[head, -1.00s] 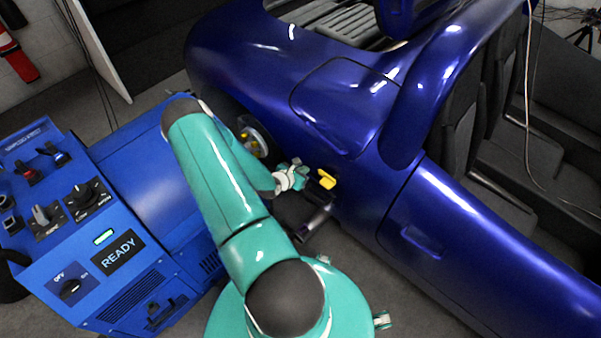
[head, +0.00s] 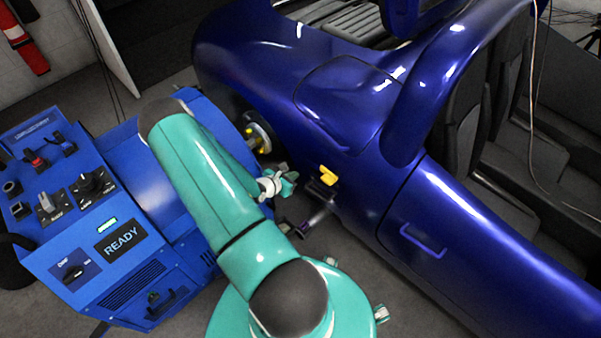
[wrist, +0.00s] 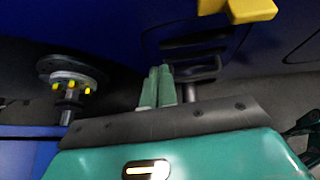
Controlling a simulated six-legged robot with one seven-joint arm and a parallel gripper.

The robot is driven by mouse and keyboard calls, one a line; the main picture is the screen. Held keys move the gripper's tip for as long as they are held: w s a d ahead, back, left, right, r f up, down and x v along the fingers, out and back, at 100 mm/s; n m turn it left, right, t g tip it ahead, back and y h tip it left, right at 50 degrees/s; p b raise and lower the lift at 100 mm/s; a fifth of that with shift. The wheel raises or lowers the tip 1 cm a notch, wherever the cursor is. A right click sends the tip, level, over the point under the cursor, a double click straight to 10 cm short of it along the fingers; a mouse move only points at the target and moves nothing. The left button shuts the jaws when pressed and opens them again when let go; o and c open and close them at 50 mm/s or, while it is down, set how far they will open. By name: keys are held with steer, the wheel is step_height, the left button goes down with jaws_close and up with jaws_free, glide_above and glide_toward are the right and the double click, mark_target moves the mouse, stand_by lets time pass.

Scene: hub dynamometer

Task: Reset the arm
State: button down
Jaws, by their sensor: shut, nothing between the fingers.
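My teal arm (head: 205,170) reaches up and over from the bottom of the head view, between the blue machine and the blue car. My gripper (head: 290,182) is small there, in front of the car's side, near a yellow block. In the wrist view my gripper (wrist: 158,80) shows two green fingers side by side, shut with nothing between them. A grey cylindrical part (wrist: 192,92) appears just beyond and right of the fingers; I cannot tell whether they touch.
The blue machine (head: 120,290) with a READY screen stands left. The blue car (head: 270,60) fills the right. A hub with yellow studs (head: 254,139) sits at its side; it also shows in the wrist view (wrist: 70,84). The yellow block (head: 328,176) is on the car's side.

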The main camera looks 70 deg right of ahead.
steer(key=v, duration=0.6)
steer(key=shift+w, duration=0.1)
steer(key=w+a+r+m+y, duration=0.1)
steer(key=w+a+r+m, duration=0.25)
steer(key=r, duration=0.45)
steer(key=w+a+r+m+t+y, duration=0.1)
steer(key=w+a+r+m, duration=0.3)
steer(key=r, duration=0.4)
steer(key=w+a+r+m+y, duration=0.1)
steer(key=w+a+r+m, duration=0.1)
steer(key=w+a+r, duration=0.45)
steer(key=s+a+r+m+t+y, duration=0.1)
steer(key=s+a+r+t+y, duration=0.1)
steer(key=a+r, duration=0.6)
steer(key=s+a+r+m+t+y, duration=0.2)
steer(key=s+a+r+t+y, duration=0.1)
steer(key=a+r, duration=0.5)
steer(key=s+a+r+m+t+y, duration=0.1)
steer(key=s+a+r+t+y, duration=0.2)
steer(key=a+r, duration=0.5)
steer(key=a, duration=0.3)
steer(key=shift+s+a+m+t, duration=0.15)
steer(key=shift+a+m+t, duration=0.15)
steer(key=shift+m, duration=0.05)
steer(key=shift+d, duration=0.25)
